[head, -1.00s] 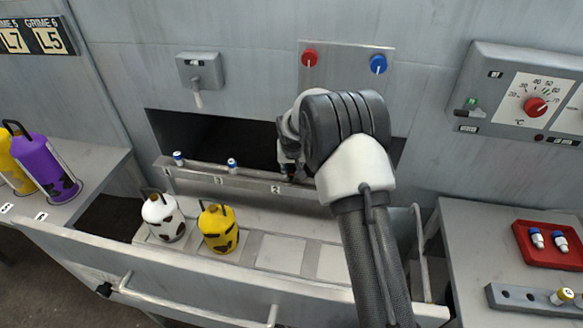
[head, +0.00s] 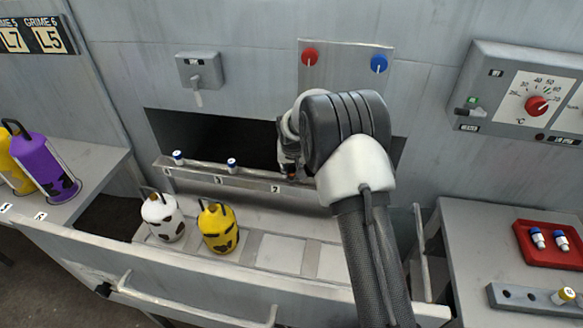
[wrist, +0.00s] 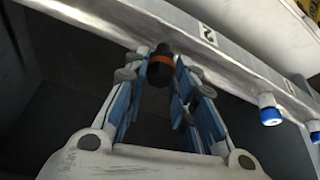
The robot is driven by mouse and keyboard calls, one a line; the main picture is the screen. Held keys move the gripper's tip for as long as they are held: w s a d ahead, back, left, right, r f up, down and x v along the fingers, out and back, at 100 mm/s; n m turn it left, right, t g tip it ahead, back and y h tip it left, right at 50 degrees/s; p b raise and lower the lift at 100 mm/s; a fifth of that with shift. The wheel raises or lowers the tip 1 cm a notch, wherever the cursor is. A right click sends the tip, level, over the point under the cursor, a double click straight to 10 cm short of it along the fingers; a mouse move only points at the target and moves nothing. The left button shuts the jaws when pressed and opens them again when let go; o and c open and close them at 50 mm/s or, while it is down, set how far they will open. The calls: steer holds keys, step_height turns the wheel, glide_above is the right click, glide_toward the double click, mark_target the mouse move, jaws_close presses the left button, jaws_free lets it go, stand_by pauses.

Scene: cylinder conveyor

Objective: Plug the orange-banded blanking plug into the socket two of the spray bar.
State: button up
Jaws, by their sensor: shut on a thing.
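The orange-banded blanking plug (wrist: 160,60) is black with an orange band. It sits between the fingertips of my gripper (wrist: 160,73), which is shut on it. In the wrist view the plug is at the edge of the metal spray bar (wrist: 105,22), beside the label "2" (wrist: 207,33). I cannot tell whether its end is inside the socket. In the head view my gripper (head: 289,170) is at the right part of the spray bar (head: 250,182), just above the "2" label (head: 275,188); my arm hides the bar's right end.
Two blue-and-white nozzles (head: 232,165) (head: 178,157) stand on the bar to the left. A white bottle (head: 163,217) and a yellow bottle (head: 218,228) stand in front. A red tray (head: 549,262) and a grey rack (head: 515,294) are on the right bench.

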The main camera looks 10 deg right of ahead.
steer(key=shift+f+b, duration=0.65)
steer(key=shift+f, duration=0.55)
steer(key=o, duration=1.1)
steer(key=shift+c, duration=0.2)
